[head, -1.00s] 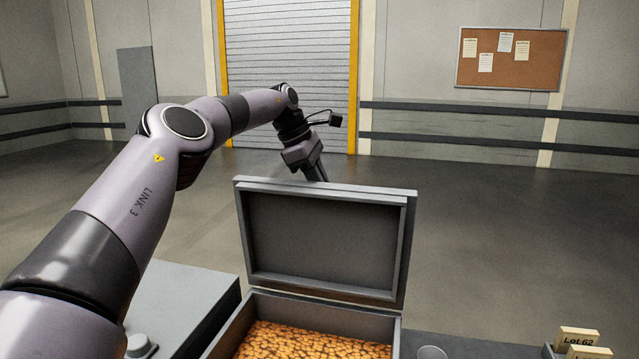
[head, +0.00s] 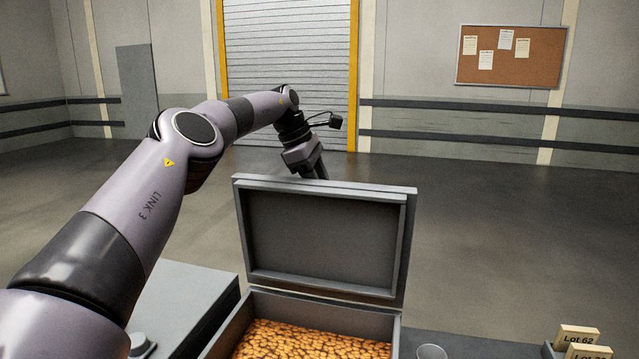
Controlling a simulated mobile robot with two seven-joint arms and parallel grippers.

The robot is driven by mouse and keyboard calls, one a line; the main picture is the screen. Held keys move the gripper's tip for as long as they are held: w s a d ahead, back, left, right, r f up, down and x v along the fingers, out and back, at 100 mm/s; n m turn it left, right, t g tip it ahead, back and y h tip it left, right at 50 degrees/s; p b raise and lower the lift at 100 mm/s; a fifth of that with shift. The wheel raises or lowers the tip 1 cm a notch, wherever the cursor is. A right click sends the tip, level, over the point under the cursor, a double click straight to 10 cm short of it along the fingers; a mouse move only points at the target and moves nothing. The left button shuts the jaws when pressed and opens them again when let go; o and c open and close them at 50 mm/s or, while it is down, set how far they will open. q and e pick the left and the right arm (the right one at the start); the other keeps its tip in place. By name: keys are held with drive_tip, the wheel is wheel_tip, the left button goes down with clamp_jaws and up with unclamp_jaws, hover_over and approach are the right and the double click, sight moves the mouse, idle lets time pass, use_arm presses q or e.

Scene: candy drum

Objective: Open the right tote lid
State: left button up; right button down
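A grey tote (head: 228,331) stands at the bottom middle of the head view, full of orange-brown candy pieces (head: 312,343). Its lid (head: 320,233) stands up at the back edge, leaning slightly, with its recessed inner face toward me. My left arm reaches over from the left, and its gripper (head: 318,172) is just behind the lid's top edge. The lid hides part of the fingers, so I cannot tell whether they are open or touch the lid. My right gripper is not in view.
Left of the open tote is a closed grey box (head: 185,290) with a round knob (head: 140,345) near it. To the right are a clear round cup (head: 431,352) and a tan card reading "Lot 62" (head: 579,337). The floor behind is clear.

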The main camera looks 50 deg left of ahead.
use_arm(q)
drive_tip(key=v, duration=0.7)
idle(0.7)
